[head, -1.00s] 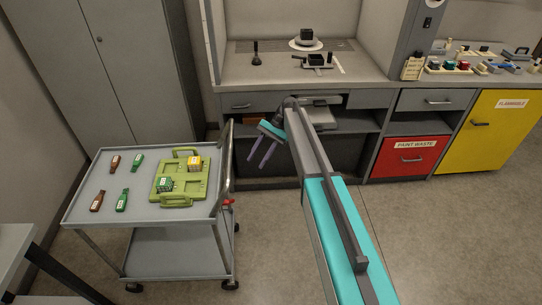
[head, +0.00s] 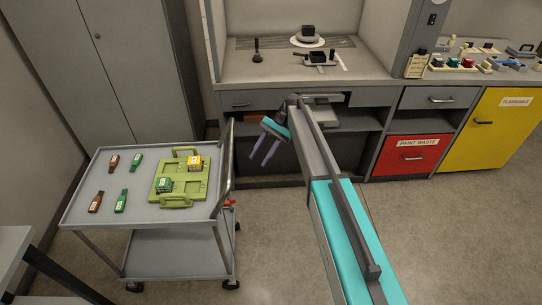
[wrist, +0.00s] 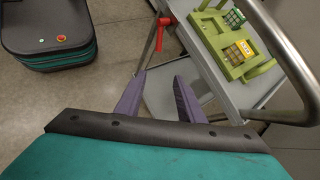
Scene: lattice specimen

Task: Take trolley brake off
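The grey trolley (head: 140,221) stands at left in the head view. Its red brake lever (head: 230,203) is at the right side, low beside the corner post, and partly hidden by the frame. In the wrist view the red lever (wrist: 167,36) sticks out beside the trolley's edge, ahead of the fingers. My gripper (head: 258,161) is open and empty, right of the trolley's handle rail. In the wrist view its two purple fingers (wrist: 159,76) are apart, with a gap between them and the lever.
A green tray (head: 181,199) with a yellow and a green box lies on the trolley top, beside several small bottles. The curved handle rail (wrist: 283,50) is close on the right in the wrist view. The bench (head: 290,70) stands behind. Floor right of the trolley is clear.

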